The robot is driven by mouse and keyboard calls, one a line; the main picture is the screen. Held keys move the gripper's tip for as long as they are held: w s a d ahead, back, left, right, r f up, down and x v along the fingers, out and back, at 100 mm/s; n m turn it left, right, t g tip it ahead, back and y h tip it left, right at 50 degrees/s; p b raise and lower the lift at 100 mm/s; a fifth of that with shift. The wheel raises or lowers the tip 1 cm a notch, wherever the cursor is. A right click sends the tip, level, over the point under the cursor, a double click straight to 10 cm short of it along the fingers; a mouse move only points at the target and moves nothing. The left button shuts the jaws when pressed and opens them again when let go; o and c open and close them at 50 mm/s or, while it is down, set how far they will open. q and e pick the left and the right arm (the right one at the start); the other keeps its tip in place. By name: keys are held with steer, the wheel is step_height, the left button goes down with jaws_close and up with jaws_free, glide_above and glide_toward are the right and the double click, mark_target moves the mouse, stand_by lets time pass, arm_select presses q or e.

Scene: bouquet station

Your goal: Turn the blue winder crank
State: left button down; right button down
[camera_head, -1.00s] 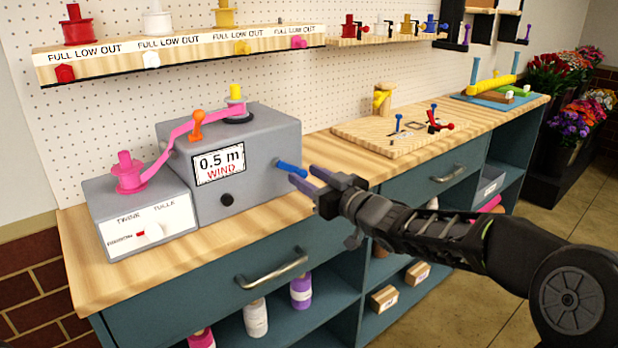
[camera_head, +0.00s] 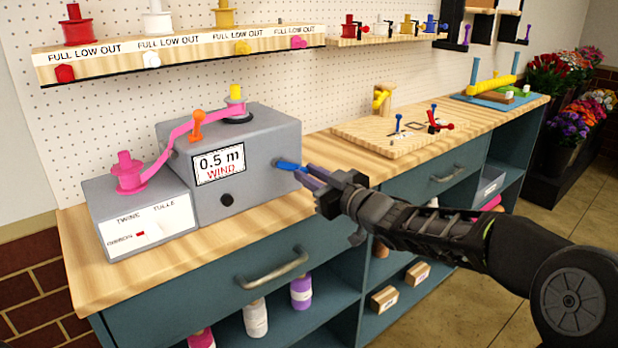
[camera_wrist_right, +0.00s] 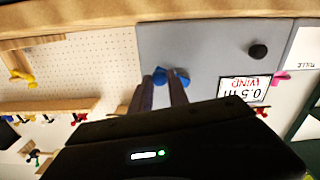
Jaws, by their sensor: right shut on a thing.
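The blue winder crank (camera_head: 287,165) sticks out from the right end of the grey winder box (camera_head: 245,190). The box's display (camera_head: 219,164) reads "0.5 m WIND". My right gripper (camera_head: 304,174) is at the crank, its fingers shut on the blue handle. In the right wrist view the crank (camera_wrist_right: 180,75) shows between and beside the fingertips of the gripper (camera_wrist_right: 167,82). Part of the handle is hidden by the fingers. My left gripper is not in view.
A pink ribbon runs from the pink spool (camera_head: 128,172) to the winder top, past an orange lever (camera_head: 197,124). A wooden board (camera_head: 400,135) with small tools lies to the right on the bench. A spool shelf (camera_head: 180,50) hangs above. Bare bench top lies before the box.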

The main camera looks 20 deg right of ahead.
steer(key=c, duration=1.3)
jaws_free()
steer(key=shift+o, duration=0.2)
steer(key=shift+s+d+r, duration=0.1)
steer(key=v, duration=0.7)
steer(key=shift+s, duration=0.3)
